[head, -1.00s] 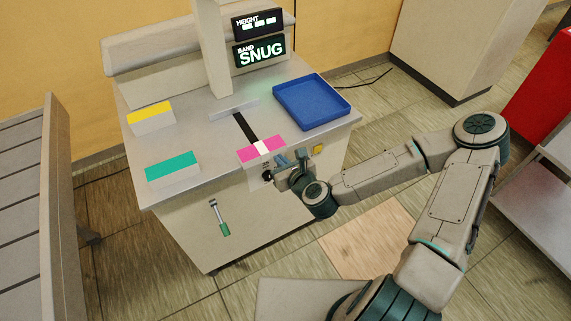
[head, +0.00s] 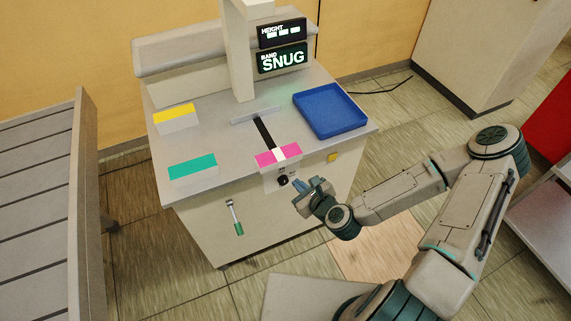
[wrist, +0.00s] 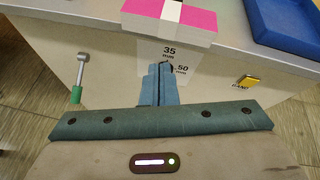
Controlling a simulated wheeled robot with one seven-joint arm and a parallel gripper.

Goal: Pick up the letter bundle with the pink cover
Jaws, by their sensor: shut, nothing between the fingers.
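The letter bundle with the pink cover (head: 265,159) lies at the front edge of the machine's top, at the near end of a dark slot. A white band crosses its middle. It also shows at the top of the wrist view (wrist: 202,18). My gripper (head: 309,186) is in front of the machine, lower than the bundle and apart from it. In the wrist view its blue fingers (wrist: 159,84) are together and empty.
A yellow-topped bundle (head: 175,114) and a teal-topped bundle (head: 192,166) lie on the left of the machine top (head: 222,150). A blue tray (head: 331,111) stands empty at the right. A green-handled lever (head: 237,221) and a yellow button (head: 334,157) are on the front. The display reads SNUG.

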